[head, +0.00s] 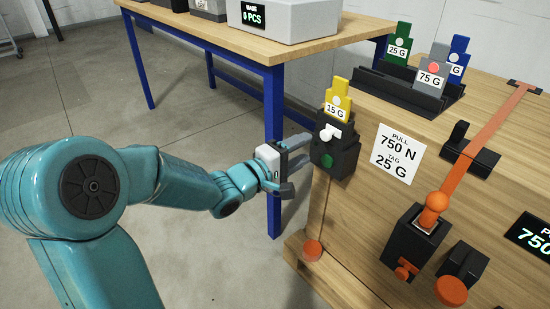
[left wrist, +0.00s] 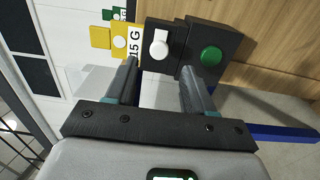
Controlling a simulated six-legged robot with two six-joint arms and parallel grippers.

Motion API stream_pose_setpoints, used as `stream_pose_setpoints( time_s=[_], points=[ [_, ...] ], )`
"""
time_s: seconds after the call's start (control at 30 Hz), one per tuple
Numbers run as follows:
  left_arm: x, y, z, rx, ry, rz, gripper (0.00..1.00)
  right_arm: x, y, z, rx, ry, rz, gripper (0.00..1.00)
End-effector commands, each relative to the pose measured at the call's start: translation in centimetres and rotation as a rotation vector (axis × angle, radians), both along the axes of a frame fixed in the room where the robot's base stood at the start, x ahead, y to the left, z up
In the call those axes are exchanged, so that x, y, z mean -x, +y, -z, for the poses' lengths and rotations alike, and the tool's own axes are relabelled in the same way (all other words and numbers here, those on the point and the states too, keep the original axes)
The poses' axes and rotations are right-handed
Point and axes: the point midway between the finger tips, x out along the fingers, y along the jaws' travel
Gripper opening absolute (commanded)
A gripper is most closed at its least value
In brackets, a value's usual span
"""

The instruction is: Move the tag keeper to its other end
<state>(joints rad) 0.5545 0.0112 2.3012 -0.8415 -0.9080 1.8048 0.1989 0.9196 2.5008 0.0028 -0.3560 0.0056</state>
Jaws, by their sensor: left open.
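The tag keeper appears to be the white knob (head: 331,131) on the black holder (head: 346,158) at the board's left edge. A yellow 15 G tag (head: 337,100) stands upright in that holder. My left gripper (head: 303,150) is open and empty, just left of the holder. In the left wrist view, the white knob (left wrist: 159,44) lies ahead of the gap between the open fingers (left wrist: 158,72), and the yellow tag (left wrist: 133,45) is beside it. I cannot tell whether a finger touches the holder. My right gripper is not in view.
A green button (head: 327,161) sits below the knob. A black rack (head: 385,93) holds green, grey and blue tags. A sign (head: 398,153) reads 750 N, 25 G. A blue-legged table (head: 277,135) stands behind; floor at left is clear.

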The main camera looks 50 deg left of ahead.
Motion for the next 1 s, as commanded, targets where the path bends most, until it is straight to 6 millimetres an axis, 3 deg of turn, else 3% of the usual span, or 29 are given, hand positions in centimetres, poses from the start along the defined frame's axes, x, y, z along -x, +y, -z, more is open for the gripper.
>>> stream_pose_setpoints(
  time_s=[0.2, 0.4, 1.0],
  points=[
    [5.5, 0.6, -0.2, 0.001, 0.003, -0.006, 0.53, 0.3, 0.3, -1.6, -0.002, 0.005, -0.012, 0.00],
    [8.2, 0.7, -0.1, 0.000, 0.001, -0.001, 0.53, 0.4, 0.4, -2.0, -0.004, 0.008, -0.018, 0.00],
    [8.7, 0.7, 0.1, 0.000, 0.000, 0.003, 0.53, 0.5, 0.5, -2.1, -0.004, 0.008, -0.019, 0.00]
  ],
)
